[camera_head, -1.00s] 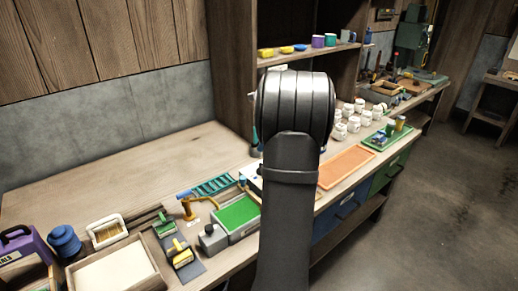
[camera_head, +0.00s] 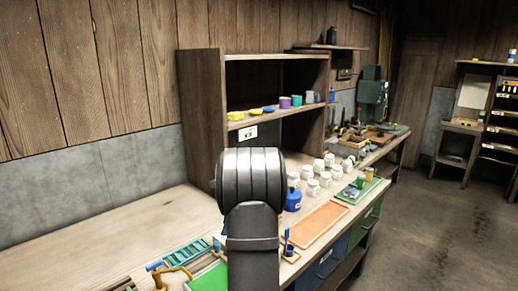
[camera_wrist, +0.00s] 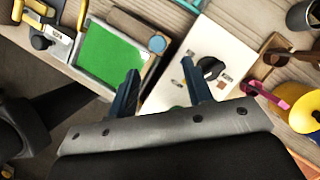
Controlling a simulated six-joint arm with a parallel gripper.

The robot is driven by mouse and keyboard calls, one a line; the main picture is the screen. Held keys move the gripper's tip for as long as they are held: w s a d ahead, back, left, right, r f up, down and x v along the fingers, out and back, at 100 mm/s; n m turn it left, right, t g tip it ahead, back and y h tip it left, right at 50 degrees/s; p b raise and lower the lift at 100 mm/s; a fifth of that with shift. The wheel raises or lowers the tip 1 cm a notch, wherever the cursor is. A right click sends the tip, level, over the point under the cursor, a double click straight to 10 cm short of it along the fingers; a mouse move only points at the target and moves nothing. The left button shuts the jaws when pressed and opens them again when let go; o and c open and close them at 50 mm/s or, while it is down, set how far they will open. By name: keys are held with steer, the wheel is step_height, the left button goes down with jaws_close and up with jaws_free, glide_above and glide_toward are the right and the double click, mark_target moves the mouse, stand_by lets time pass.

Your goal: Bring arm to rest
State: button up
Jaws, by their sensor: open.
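My gripper (camera_wrist: 161,88) shows in the wrist view with its two dark blue fingers apart and nothing between them. It is above the bench, pointing at the gap between a tray with a green surface (camera_wrist: 108,58) and a white panel (camera_wrist: 185,60) that bears a dark round part. In the head view my dark arm stands upright at the bottom centre and hides part of the bench behind it. The gripper itself does not show in the head view.
An orange mat (camera_head: 318,225), white jars (camera_head: 312,187) and a green tray (camera_head: 360,188) stand along the bench to the right. A shelf (camera_head: 275,113) holds small cups behind. In the wrist view a yellow roll (camera_wrist: 304,112) lies at the right. The bench's left rear (camera_head: 120,225) is bare.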

steer(key=x, duration=0.8)
steer(key=shift+a+f, duration=0.1)
steer(key=shift+f, duration=0.1)
steer(key=shift+s+a, duration=0.1)
